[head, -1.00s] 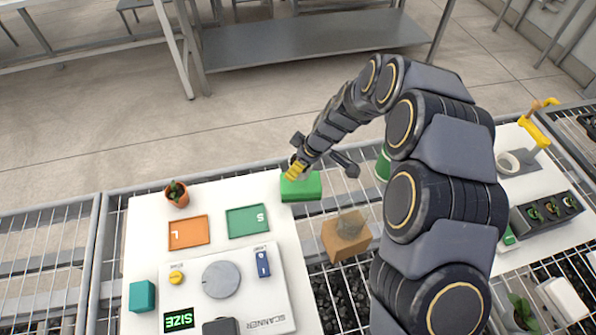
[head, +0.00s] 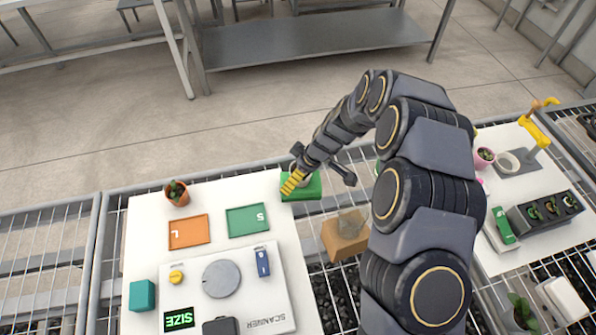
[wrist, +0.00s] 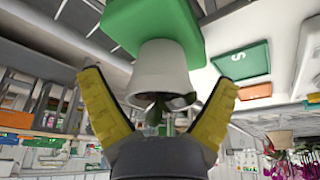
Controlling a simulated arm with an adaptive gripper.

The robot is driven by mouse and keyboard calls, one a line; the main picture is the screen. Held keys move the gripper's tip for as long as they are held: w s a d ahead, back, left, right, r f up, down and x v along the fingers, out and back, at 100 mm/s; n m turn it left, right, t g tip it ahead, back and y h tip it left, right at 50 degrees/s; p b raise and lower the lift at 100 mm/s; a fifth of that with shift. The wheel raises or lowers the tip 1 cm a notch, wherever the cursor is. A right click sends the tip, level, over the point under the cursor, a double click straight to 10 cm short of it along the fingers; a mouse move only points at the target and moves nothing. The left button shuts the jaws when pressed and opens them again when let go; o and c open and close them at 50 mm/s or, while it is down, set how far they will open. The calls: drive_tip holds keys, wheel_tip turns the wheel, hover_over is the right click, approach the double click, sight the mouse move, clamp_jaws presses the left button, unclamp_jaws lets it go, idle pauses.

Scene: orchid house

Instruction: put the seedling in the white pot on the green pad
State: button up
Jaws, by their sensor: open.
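The white pot (wrist: 163,68) holds a small dark-leaved seedling (wrist: 160,103) and shows upside down in the wrist view. Its base meets the thick green pad (wrist: 150,22), which lies at the back right corner of the white board in the head view (head: 313,190). My gripper (head: 291,183) is at this pad. In the wrist view its two yellow fingers (wrist: 160,84) are spread, one on each side of the pot, with gaps showing. In the head view, my gripper mostly hides the pot.
An orange L tray (head: 189,232) and a green S tray (head: 248,220) lie left of the pad. A terracotta pot (head: 177,193) stands behind them. The scanner (head: 265,300) is in front.

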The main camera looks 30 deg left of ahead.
drive_tip(key=v, duration=1.2)
drive_tip(key=shift+r, duration=0.15)
drive_tip(key=s+d+r+m+h, duration=0.2)
drive_tip(key=s+d+r+m, duration=0.45)
drive_tip(key=d, duration=0.45)
drive_tip(key=s+d+r+m+h, duration=0.1)
drive_tip(key=s+d+r+m, duration=0.6)
drive_tip(key=d, duration=0.5)
drive_tip(key=s+d+m+g+h, duration=0.1)
drive_tip(key=s+d+m, duration=0.3)
drive_tip(key=s, duration=0.6)
drive_tip(key=d, duration=0.2)
drive_tip(key=shift+s+d+g, duration=0.15)
drive_tip(key=shift+d+g, duration=0.15)
drive_tip(key=shift+g, duration=0.1)
drive_tip(key=shift+m, duration=0.25)
